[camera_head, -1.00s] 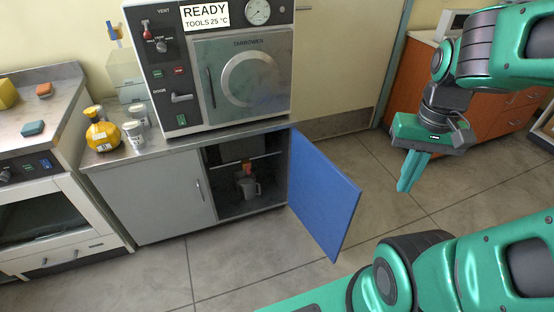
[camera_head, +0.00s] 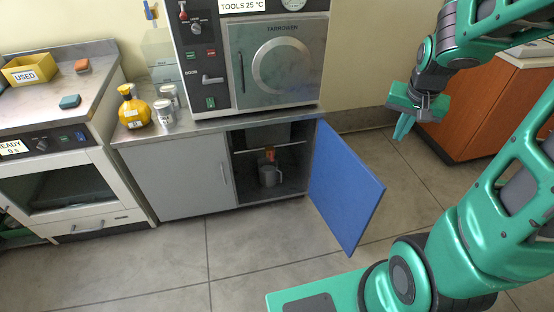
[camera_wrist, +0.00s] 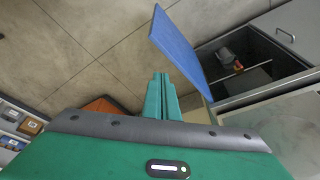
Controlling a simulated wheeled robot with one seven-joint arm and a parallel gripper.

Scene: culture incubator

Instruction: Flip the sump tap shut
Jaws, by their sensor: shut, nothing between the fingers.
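The sump tap appears to be the small orange-red piece (camera_head: 270,154) inside the open cupboard, just above a grey jug (camera_head: 270,175). It is too small to tell how its lever stands. In the wrist view the orange-red piece (camera_wrist: 239,67) and the grey jug (camera_wrist: 227,56) show inside the cupboard at upper right. My gripper (camera_head: 402,126) is shut and empty, pointing down in the air to the right of the open blue door. In the wrist view its fingers (camera_wrist: 161,95) are together, with the door beyond them. It is well apart from the tap.
The blue cupboard door (camera_head: 347,187) stands open between my gripper and the cupboard inside. The floor (camera_head: 255,245) in front is clear.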

